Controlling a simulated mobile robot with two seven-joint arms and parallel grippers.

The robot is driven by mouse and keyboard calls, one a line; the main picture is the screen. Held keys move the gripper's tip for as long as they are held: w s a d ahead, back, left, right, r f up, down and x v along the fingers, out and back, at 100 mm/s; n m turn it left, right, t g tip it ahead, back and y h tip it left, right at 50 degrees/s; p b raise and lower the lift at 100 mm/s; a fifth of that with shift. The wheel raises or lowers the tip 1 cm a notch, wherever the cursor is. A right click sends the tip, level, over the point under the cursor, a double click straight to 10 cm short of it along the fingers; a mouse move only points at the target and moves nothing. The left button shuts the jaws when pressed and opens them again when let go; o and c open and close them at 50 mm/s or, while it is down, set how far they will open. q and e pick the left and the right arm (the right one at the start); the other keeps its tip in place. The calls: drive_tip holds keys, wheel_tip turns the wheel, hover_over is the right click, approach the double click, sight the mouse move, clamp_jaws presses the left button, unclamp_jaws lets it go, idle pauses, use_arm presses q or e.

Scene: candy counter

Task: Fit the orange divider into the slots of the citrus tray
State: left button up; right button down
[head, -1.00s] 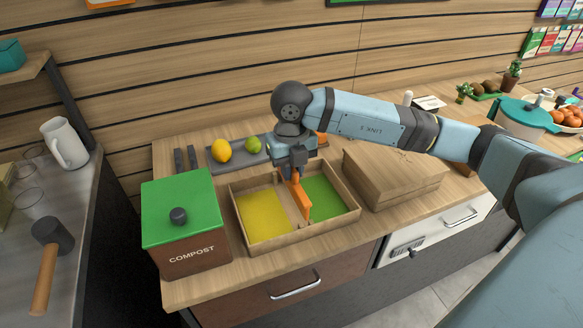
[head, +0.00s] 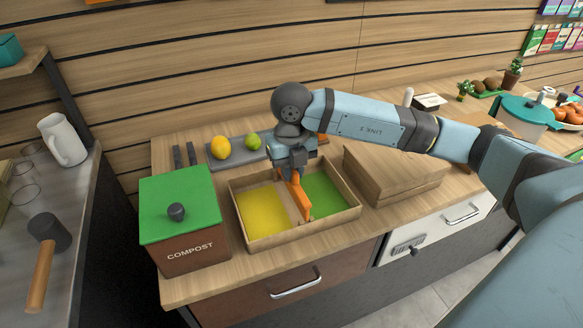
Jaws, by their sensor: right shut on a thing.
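The citrus tray (head: 294,237) is an open wooden box on the counter, with a yellow floor on its left side and a green floor on its right. My right gripper (head: 295,176) is above the middle of the tray, shut on the orange divider (head: 302,202). The divider runs from front to back between the yellow and green halves. I cannot tell whether its ends sit in the slots, and the gripper hides its far end. My left gripper is not in view.
A compost bin (head: 190,253) with a green lid stands close left of the tray. A wooden box (head: 395,178) stands to the right. Behind are a grey board (head: 237,153) with a lemon (head: 220,147) and a lime (head: 252,141).

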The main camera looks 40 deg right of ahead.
drive_tip(key=shift+f, duration=0.3)
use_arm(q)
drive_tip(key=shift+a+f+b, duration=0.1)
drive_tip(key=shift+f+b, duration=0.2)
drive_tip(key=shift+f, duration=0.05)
use_arm(e)
drive_tip(key=shift+f, duration=0.2)
use_arm(q)
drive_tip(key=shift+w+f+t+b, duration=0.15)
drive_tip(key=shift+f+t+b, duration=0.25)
drive_tip(key=shift+b, duration=0.65)
use_arm(e)
drive_tip(key=shift+f, duration=1.35)
drive_tip(key=c, duration=1)
unclamp_jaws()
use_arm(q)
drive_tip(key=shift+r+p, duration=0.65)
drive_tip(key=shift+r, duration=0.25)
use_arm(e)
wheel_tip(320, 180, up, 14)
drive_tip(key=shift+f, duration=0.1)
